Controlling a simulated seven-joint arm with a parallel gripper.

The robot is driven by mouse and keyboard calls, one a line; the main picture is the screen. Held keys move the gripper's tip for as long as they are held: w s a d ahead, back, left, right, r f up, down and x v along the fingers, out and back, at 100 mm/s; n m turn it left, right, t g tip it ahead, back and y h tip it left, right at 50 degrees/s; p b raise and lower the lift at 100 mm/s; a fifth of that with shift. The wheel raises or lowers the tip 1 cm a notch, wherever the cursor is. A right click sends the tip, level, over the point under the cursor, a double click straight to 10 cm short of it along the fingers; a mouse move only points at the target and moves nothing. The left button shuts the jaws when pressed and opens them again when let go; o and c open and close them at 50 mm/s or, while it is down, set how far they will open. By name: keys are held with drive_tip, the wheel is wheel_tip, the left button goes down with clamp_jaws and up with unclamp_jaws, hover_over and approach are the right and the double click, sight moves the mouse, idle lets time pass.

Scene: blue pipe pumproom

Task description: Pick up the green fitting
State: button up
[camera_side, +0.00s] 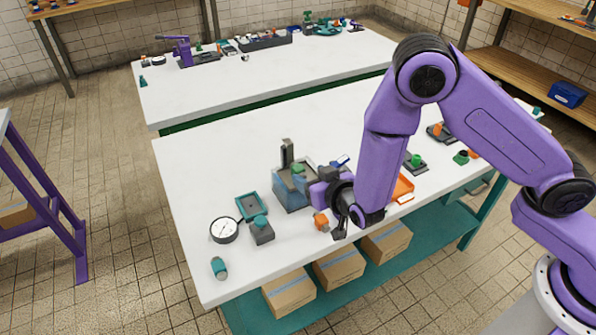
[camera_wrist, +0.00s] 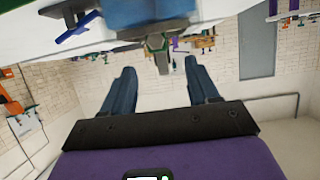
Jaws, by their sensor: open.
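A small green fitting (camera_side: 298,169) sits on top of a blue-grey vise-like block (camera_side: 290,197) on the near white bench in the side view. My gripper is open and empty close to the right of this block; its fingers are hard to make out there. In the wrist view my gripper (camera_wrist: 158,66) shows two blue-grey fingers wide apart. A small grey-green part (camera_wrist: 155,42) appears beyond and between the fingertips, below a large blue body at the top edge. I cannot tell if it is the same fitting. Other green pieces stand on the bench, one on a dark plate (camera_side: 416,160).
An orange piece (camera_side: 321,222), a round gauge (camera_side: 224,230), a teal tray (camera_side: 240,207) and a grey block with a teal top (camera_side: 262,232) stand near. An orange tray (camera_side: 403,188) lies right.

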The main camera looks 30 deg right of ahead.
sight(300, 169)
drive_tip(key=shift+x, duration=4.1)
drive_tip(key=shift+s+d, duration=0.1)
clamp_jaws()
